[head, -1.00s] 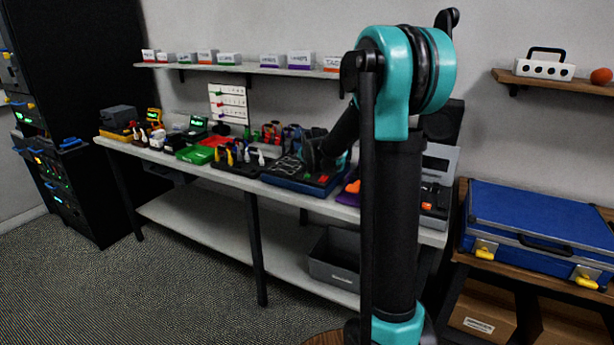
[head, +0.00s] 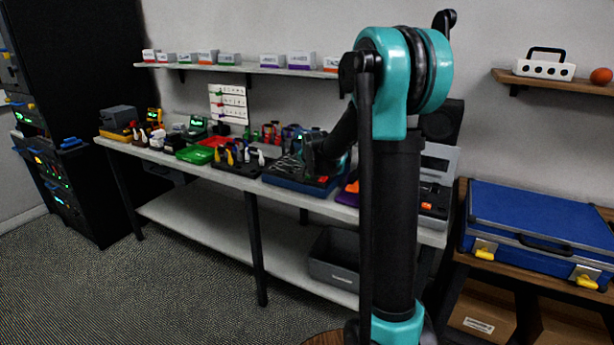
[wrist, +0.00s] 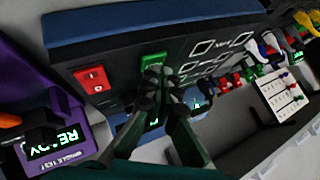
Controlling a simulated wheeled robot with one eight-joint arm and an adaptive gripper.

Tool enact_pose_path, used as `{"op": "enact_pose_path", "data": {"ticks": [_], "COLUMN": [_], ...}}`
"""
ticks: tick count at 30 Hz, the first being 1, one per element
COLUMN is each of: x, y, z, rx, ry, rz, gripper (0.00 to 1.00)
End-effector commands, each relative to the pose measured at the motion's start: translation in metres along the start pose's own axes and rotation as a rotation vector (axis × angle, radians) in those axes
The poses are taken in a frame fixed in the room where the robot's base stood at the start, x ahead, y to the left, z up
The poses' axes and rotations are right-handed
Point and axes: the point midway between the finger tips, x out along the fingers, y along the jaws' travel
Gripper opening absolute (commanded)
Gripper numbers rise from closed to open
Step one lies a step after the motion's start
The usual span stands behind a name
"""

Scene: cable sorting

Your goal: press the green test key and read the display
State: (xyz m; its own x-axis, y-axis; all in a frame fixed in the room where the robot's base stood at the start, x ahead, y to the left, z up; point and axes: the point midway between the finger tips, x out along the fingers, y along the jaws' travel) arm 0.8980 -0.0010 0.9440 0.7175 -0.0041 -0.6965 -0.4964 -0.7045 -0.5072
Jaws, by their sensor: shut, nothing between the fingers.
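The green key (wrist: 153,61) is on the dark panel of a blue-edged tester (wrist: 75,48) in the wrist view. A red rocker-like key (wrist: 93,78) sits to its left. My gripper (wrist: 164,78) is shut and empty, its fingertips just below the green key in the picture. I cannot tell whether they touch it. Green-lit patches show behind the fingers, but no text there is readable. A purple device (wrist: 85,110) at the left has a lit display (wrist: 57,142) that seems to read READY. In the head view the blue tester (head: 290,183) is partly hidden by my arm.
The bench (head: 225,178) is crowded with tools and small devices left of the tester. A white card board (wrist: 282,96) stands at the right in the wrist view. A blue case (head: 540,225) lies on a wooden stand at the right. A grey bin (head: 333,265) is below.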

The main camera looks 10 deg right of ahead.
Motion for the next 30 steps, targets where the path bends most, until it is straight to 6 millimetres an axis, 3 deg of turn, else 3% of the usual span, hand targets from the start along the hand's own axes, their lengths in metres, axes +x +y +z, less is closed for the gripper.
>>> {"op": "enact_pose_path", "data": {"ticks": [30], "x": [-0.012], "y": [-0.009], "z": [-0.008], "rx": [0.0], "ry": [0.0], "rz": [0.0], "gripper": [0.0]}}
